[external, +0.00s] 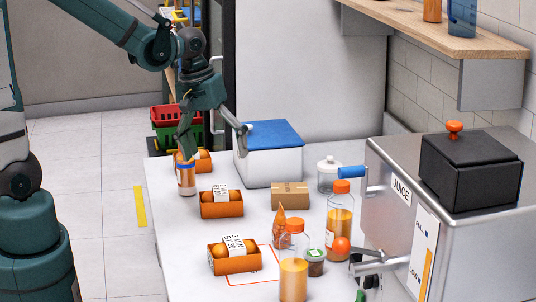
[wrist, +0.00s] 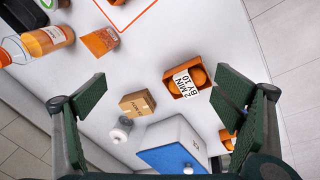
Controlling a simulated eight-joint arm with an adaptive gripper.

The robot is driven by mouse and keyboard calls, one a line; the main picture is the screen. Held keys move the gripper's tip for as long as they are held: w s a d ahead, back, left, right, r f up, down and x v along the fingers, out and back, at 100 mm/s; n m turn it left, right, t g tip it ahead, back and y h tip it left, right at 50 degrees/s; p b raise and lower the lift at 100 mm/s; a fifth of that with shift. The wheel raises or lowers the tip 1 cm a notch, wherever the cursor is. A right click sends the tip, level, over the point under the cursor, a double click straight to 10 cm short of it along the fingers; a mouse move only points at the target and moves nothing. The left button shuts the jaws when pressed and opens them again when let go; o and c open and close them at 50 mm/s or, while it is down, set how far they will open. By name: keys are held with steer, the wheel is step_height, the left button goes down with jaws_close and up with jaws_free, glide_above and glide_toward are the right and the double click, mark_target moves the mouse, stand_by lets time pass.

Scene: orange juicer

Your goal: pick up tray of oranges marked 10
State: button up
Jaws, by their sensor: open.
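The orange tray with a white label that appears to read "2 MIN BY 10" (wrist: 181,93) holds oranges and lies between my finger lines in the wrist view. It looks to be the middle tray (external: 222,210) in the external view. A similar tray (external: 234,264) stands nearer the front, and another (external: 203,162) sits at the back left, partly hidden. Their labels are too small to read there. My gripper (external: 212,135) is open and empty above the back left of the table; its spread fingers frame the wrist view (wrist: 162,98).
An orange bottle (external: 186,180) stands just below one finger. Juice bottles (external: 339,215) and the juicer (external: 450,230) fill the right.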

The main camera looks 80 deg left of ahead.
mark_target(220, 189)
steer(key=w+a+f+n+p, duration=0.1)
steer(key=a+f+n, duration=0.1)
steer(key=a+f, duration=0.1)
steer(key=w+a+f+n+g+h+p, duration=0.1)
steer(key=a+f+n, duration=0.1)
steer(key=a, duration=0.2)
steer(key=a+f+n+g+p, duration=0.1)
steer(key=a+f+n, duration=0.1)
steer(key=a+f, duration=0.1)
steer(key=shift+w+a+f, duration=0.3)
steer(key=shift+w, duration=0.1)
steer(key=shift+a+f+n+g+h+p, duration=0.3)
steer(key=shift+a+f+p, duration=0.1)
steer(key=shift+f, duration=0.1)
steer(key=shift+f, duration=0.1)
steer(key=shift+s+d+f, duration=0.1)
steer(key=shift+d+f, duration=0.1)
steer(key=shift+f, duration=1)
steer(key=shift+s+d+f+b, duration=0.1)
steer(key=shift+f+b, duration=0.1)
steer(key=shift+f, duration=0.65)
steer(key=shift+w+d+f+b, duration=0.1)
steer(key=shift+f+b, duration=0.15)
steer(key=shift+f, duration=0.65)
steer(key=shift+s+d+f+b, duration=0.1)
steer(key=shift+f+b, duration=0.1)
steer(key=shift+f, duration=0.65)
steer(key=c, duration=1.1)
